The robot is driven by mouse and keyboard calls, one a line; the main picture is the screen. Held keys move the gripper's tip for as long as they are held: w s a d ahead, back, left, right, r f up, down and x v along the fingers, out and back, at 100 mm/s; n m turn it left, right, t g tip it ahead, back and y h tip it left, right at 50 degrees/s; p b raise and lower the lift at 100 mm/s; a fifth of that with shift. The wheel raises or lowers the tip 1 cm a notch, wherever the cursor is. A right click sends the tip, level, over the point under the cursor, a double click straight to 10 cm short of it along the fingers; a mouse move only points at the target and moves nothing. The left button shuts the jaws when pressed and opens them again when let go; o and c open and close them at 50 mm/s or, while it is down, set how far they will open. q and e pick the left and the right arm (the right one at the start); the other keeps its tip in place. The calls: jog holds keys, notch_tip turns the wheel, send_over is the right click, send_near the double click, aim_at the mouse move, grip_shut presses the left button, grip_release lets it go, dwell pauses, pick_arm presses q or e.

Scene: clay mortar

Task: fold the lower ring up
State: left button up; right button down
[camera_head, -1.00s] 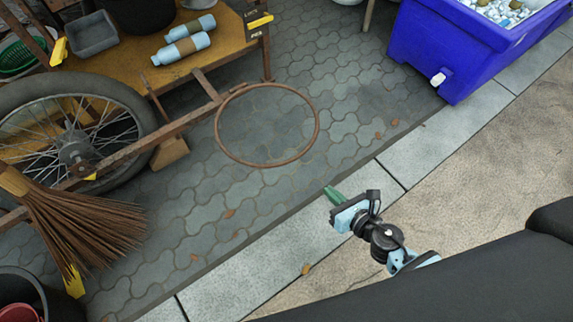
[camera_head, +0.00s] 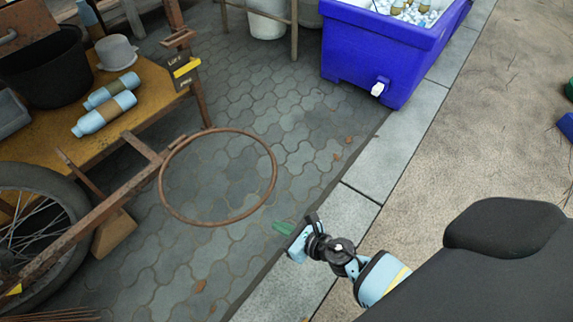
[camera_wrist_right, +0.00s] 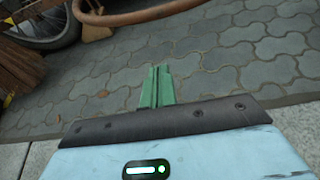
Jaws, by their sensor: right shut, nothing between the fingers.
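The lower ring (camera_head: 216,222) is a thin rusty-brown hoop. In the head view it juts out roughly level from a wooden frame beside the cart, over the paving. Part of its rim also shows at the top of the right wrist view (camera_wrist_right: 150,16). My right gripper (camera_head: 280,226) has green fingers, which are shut and empty. It is below and to the right of the ring in the head view, apart from it. In the right wrist view the fingers (camera_wrist_right: 157,86) lie side by side and point toward the ring. My left gripper is not in view.
A wooden bench (camera_head: 155,112) with bottles and a black bucket (camera_head: 45,72) stands at upper left. A spoked wheel (camera_head: 40,215) is at left. A blue cooler (camera_head: 365,50) stands at the top. The paving (camera_head: 310,130) right of the ring is clear.

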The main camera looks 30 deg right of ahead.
jog(key=w, duration=0.1)
jog(key=w+a+r+p, duration=0.1)
jog(key=w, duration=0.1)
jog(key=w+a, duration=0.1)
jog(key=w, duration=0.1)
jog(key=shift+w+r+p, duration=0.2)
jog(key=shift+r+p, duration=0.15)
jog(key=shift+p, duration=0.05)
dwell(0.4)
